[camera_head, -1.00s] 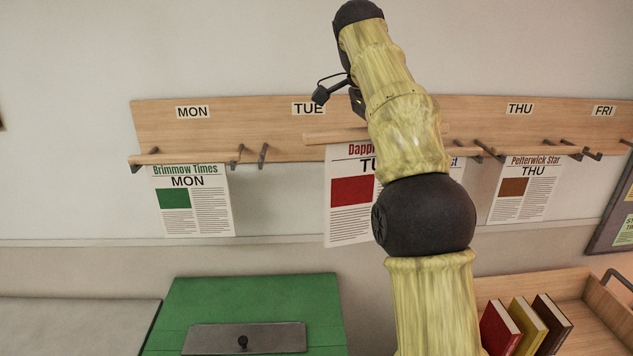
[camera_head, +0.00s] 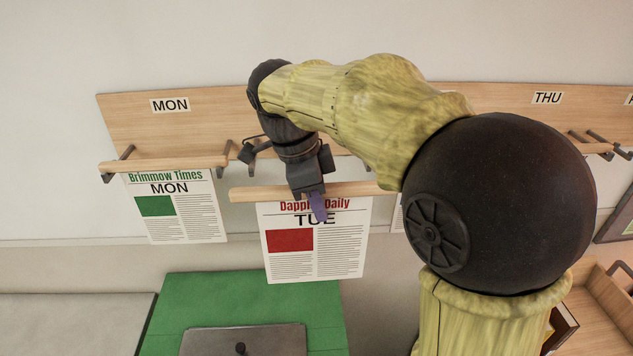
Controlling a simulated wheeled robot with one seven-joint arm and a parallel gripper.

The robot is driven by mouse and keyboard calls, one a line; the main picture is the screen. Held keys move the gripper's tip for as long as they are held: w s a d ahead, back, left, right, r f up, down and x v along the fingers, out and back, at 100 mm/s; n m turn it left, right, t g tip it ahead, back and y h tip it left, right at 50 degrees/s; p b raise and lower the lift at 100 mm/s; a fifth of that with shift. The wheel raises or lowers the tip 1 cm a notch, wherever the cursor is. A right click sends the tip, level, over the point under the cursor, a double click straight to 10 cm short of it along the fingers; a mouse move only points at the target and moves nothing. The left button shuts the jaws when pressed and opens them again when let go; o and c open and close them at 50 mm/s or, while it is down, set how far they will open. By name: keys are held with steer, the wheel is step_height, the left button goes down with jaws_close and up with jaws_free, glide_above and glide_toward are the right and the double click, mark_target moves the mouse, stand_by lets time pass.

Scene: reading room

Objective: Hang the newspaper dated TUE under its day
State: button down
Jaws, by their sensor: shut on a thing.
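The TUE newspaper (camera_head: 316,258), Dappled Daily with a red picture block, hangs from a wooden rod (camera_head: 255,194). My gripper (camera_head: 313,195) is shut on this rod near its middle, its fingers partly covering the title. The rod looks roughly level and appears lower in the picture than the MON rod. The wall rack (camera_head: 215,120) is behind it. The TUE label is hidden behind my arm, as are most of the hooks there; whether the rod touches any hook cannot be told.
The MON newspaper (camera_head: 178,215) hangs on its rod at left, under the MON label (camera_head: 170,105). The THU label (camera_head: 547,98) shows at right. A green box top (camera_head: 230,290) with a grey plate is below. A wooden book tray (camera_head: 600,300) stands lower right.

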steer(key=shift+f, duration=0.15)
steer(key=shift+s, duration=0.15)
steer(key=w+f+p, duration=0.2)
steer(key=w+p, duration=0.6)
steer(key=w, duration=0.7)
steer(key=shift+w+f, duration=0.15)
steer(key=shift+w, duration=0.25)
stand_by(1.4)
steer(key=c, duration=1.2)
jaws_free()
